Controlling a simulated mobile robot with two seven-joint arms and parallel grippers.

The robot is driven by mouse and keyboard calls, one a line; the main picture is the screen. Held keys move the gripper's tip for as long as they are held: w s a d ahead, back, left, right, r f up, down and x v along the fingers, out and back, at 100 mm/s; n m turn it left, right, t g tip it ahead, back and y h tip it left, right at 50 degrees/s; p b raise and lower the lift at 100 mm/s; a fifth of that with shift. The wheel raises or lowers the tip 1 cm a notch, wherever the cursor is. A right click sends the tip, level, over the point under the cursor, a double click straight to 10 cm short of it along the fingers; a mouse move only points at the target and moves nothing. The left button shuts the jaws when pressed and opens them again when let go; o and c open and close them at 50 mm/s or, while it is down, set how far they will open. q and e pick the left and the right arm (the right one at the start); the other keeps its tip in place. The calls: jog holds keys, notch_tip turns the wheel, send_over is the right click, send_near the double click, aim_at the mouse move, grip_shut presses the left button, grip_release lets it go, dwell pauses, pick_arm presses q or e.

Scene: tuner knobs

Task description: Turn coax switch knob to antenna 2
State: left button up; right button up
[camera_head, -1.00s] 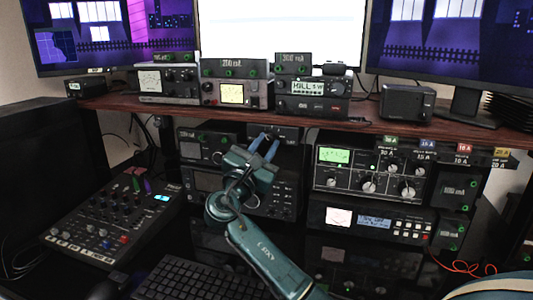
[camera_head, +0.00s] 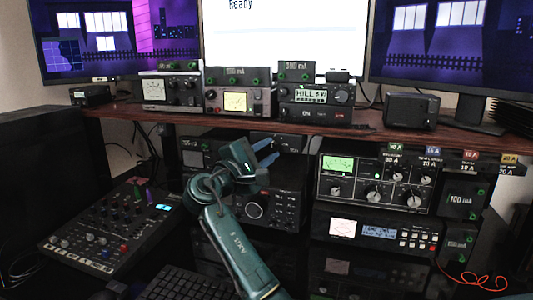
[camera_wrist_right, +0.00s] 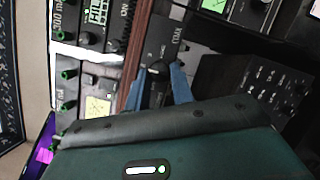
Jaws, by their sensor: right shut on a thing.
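The coax switch is a small dark box (camera_head: 291,142) just under the wooden shelf, largely hidden by my gripper in the head view. Its black knob (camera_wrist_right: 158,70) shows in the right wrist view, on a dark panel with small white lettering that I cannot read. My right gripper (camera_head: 272,151) has its blue fingers on either side of the knob and is shut on it; the fingers also show in the wrist view (camera_wrist_right: 160,82). Which antenna position the knob points to cannot be told. My left gripper is not in view.
A wooden shelf (camera_head: 350,131) runs just above the gripper, with several meters and radios on it. A radio with a large dial (camera_head: 270,206) is below. A tuner with several knobs (camera_head: 372,182) stands to the right, a mixer (camera_head: 110,225) at the left.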

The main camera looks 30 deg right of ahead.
dwell(0.3)
jog(key=o, duration=1)
jog(key=v, duration=1.3)
jog(key=shift+a, duration=0.1)
